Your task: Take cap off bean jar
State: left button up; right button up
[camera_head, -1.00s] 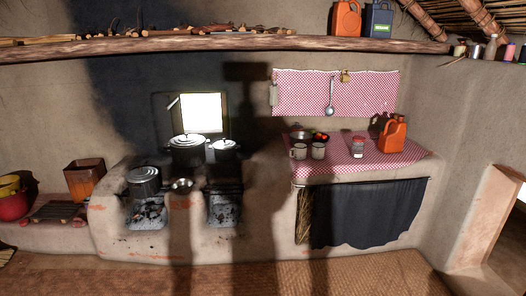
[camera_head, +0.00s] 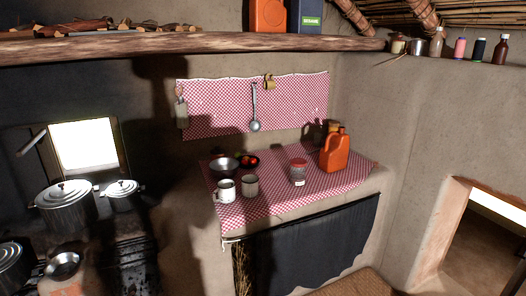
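A jar with a red cap (camera_head: 298,163) stands upright on the red-and-white checked cloth of the counter, a little right of its middle. Its body (camera_head: 297,176) looks clear with pale and reddish contents and a white label low down. I take it for the bean jar; the cap sits on it. Neither of my grippers is in view.
An orange jerrycan (camera_head: 335,150) stands right of the jar. Two mugs (camera_head: 225,190) (camera_head: 250,185), a metal bowl (camera_head: 223,165) and a dark bowl with red items (camera_head: 247,161) stand to its left. The counter front (camera_head: 290,212) is clear. Lidded pots (camera_head: 66,205) stand on the hearth at left.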

aim_at(298, 174)
jog(key=i+l+z, duration=0.3)
jog(key=i, duration=0.5)
jog(key=i+z, duration=0.35)
jog(key=i, duration=0.5)
